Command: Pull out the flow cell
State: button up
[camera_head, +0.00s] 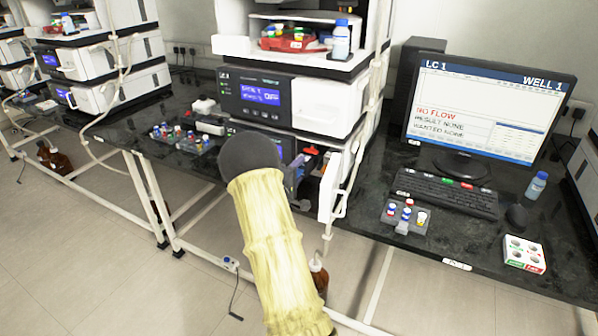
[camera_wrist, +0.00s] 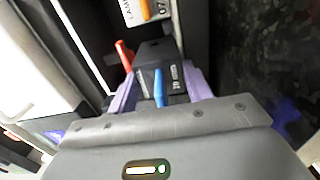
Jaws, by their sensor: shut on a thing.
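The flow cell (camera_wrist: 148,77), a dark block with small pale lettering, sits between the two purple fingers of my gripper (camera_wrist: 160,92) in the wrist view. My gripper is shut on it. A red part (camera_wrist: 124,56) sticks up at its left and a blue part (camera_wrist: 159,88) shows at its front. In the head view my gripper (camera_head: 296,172) reaches into the open lower bay of the LC 1 stack, and my arm's dark wrist hides part of it. I cannot tell whether the flow cell is still seated.
The bay's open white door (camera_head: 331,187) stands close to the right of my gripper. An orange-tipped part with a LAMP label (camera_wrist: 146,10) lies beyond the flow cell. Vial racks (camera_head: 182,140) stand left on the dark bench; a monitor (camera_head: 487,108) reading "NO FLOW" and a keyboard (camera_head: 445,192) stand right.

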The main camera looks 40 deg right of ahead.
jog(key=shift+w+a+r+p, duration=0.2)
jog(key=shift+a+p, duration=0.05)
jog(key=shift+p, duration=0.1)
dwell(0.5)
jog(key=shift+p+v, duration=0.5)
jog(key=shift+v, duration=1.55)
jog(key=p+v, duration=0.2)
jog(key=v, duration=0.9)
jog(key=shift+s+a+p, duration=0.25)
jog(key=shift+a+p, duration=0.05)
jog(key=shift+p, duration=0.1)
jog(key=shift+f, duration=0.15)
